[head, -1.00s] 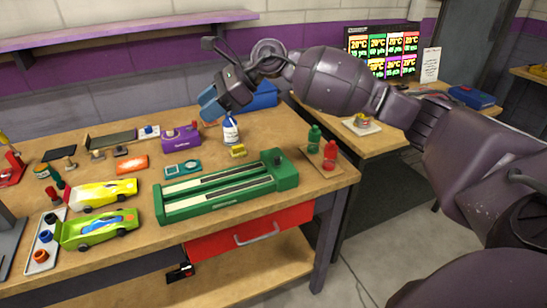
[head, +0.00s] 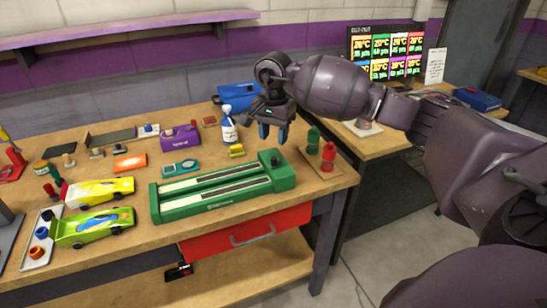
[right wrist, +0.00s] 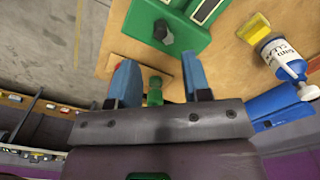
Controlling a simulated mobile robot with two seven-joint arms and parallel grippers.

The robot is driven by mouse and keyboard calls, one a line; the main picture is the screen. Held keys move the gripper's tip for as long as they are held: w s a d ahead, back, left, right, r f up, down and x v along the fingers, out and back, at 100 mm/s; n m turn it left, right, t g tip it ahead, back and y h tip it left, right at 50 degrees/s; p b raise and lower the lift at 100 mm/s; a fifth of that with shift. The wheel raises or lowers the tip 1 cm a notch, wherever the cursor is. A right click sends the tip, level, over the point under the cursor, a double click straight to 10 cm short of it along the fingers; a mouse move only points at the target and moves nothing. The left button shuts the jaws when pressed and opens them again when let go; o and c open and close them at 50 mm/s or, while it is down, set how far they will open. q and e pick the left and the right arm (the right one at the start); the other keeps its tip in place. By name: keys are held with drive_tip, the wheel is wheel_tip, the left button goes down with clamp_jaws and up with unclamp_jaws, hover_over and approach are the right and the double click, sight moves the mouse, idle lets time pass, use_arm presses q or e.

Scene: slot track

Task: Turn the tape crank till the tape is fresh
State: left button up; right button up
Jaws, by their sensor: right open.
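The green tape unit (head: 283,180) lies on the workbench with two long light-and-dark strips along its top. Its dark knob, the tape crank (head: 275,160), stands on the raised block at the right end. The crank also shows in the right wrist view (right wrist: 163,31). My right gripper (head: 273,133) is open and empty, pointing down above and a little behind the crank, apart from it. In the right wrist view its two blue fingers (right wrist: 160,78) are spread, with the crank beyond their tips. My left gripper is not in view.
A green bottle (head: 313,140) and a red bottle (head: 328,155) stand just right of the unit. A white bottle (head: 229,127), a yellow block (head: 236,151) and a blue box (head: 236,97) are behind it. Two toy cars sit at the left.

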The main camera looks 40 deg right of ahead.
sight(273, 158)
wheel_tip(273, 158, down, 6)
drive_tip(key=shift+r, duration=0.1)
drive_tip(key=shift+f, duration=0.95)
drive_tip(key=shift+c, duration=0.2)
clamp_jaws()
drive_tip(key=shift+w+m, duration=0.1)
drive_tip(key=shift+m, duration=0.3)
